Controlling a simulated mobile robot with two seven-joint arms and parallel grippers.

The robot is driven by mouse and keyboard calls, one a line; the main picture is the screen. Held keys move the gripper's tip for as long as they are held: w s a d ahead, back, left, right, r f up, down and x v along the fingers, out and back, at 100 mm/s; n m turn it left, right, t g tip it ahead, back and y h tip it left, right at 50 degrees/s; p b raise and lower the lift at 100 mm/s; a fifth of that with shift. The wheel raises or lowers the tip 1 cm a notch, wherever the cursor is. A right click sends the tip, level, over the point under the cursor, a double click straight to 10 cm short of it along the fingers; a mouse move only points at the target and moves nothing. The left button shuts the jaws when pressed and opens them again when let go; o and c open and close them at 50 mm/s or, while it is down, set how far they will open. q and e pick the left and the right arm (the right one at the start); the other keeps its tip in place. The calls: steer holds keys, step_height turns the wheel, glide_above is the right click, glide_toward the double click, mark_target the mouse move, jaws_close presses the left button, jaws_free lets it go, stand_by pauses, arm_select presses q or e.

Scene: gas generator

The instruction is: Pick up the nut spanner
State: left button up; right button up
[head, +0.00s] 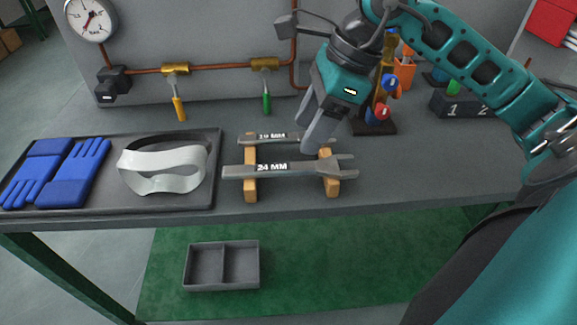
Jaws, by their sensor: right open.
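Two grey spanners lie across a wooden rack (251,184) on the workbench. The front spanner (300,171) is marked 24 MM, and the back spanner (248,139) has a label that looks like 19 MM. My right gripper (313,138) comes down from the upper right, with its fingers pointing down over the right part of the rack. It is open, with nothing visible between the fingers. Its fingers hide part of the back spanner's right side. Whether they touch a spanner cannot be told. My left gripper is out of view.
A dark tray (112,203) on the left holds blue gloves (77,172) and a white band-like item (163,168). Copper pipes with a gauge (90,20) and valves run behind. Screwdriver-like tools (384,92) stand behind my gripper.

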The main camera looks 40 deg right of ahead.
mark_target(287, 166)
steer(key=x, duration=0.7)
steer(key=shift+a+f, duration=0.1)
steer(key=shift+c, duration=0.4)
jaws_close()
